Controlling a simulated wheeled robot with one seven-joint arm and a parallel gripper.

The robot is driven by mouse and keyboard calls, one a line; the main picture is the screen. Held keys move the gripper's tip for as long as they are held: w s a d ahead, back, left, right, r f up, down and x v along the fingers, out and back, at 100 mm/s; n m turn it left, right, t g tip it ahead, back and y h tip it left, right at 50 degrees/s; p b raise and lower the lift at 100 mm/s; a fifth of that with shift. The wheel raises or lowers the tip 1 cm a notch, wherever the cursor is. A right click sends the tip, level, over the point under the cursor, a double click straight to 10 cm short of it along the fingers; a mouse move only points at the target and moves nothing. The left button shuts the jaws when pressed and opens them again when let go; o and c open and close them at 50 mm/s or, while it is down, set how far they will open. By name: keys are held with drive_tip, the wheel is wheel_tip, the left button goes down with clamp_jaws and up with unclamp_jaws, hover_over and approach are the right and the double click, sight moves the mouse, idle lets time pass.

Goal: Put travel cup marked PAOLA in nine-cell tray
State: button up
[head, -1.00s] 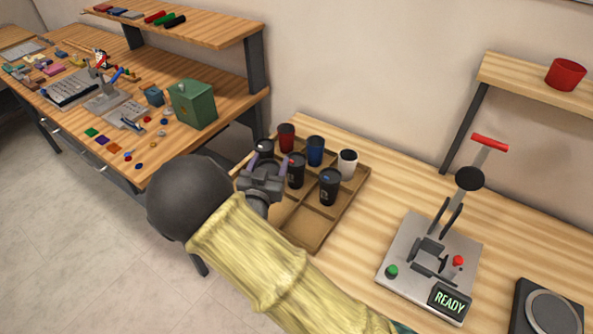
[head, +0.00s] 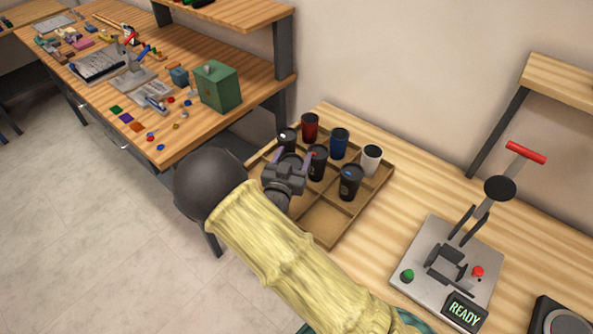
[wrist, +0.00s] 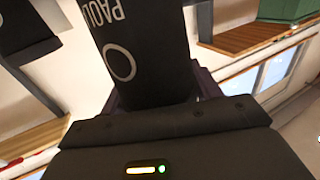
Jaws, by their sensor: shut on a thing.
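My gripper (head: 287,160) is shut on a black travel cup (head: 288,138) at the back left part of the nine-cell tray (head: 345,222). In the wrist view the cup (wrist: 145,50) stands between the fingers, with white PAOLA lettering and a white ring on its side. Its base is hidden in the head view, so I cannot tell whether it rests on the tray floor. A red cup (head: 310,128), a blue cup (head: 339,143), a white cup (head: 371,159) and two black cups (head: 318,163) (head: 350,183) stand in other cells.
The front cells of the tray are empty. A marking machine (head: 450,270) with a red-handled lever and a READY display stands to the right on the bench. A second bench (head: 190,125) with a green box (head: 218,87) and many small items is at the left.

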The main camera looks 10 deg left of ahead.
drive_tip(key=shift+f, duration=0.65)
drive_tip(key=shift+f, duration=2.1)
drive_tip(key=shift+f, duration=0.1)
drive_tip(key=o, duration=0.7)
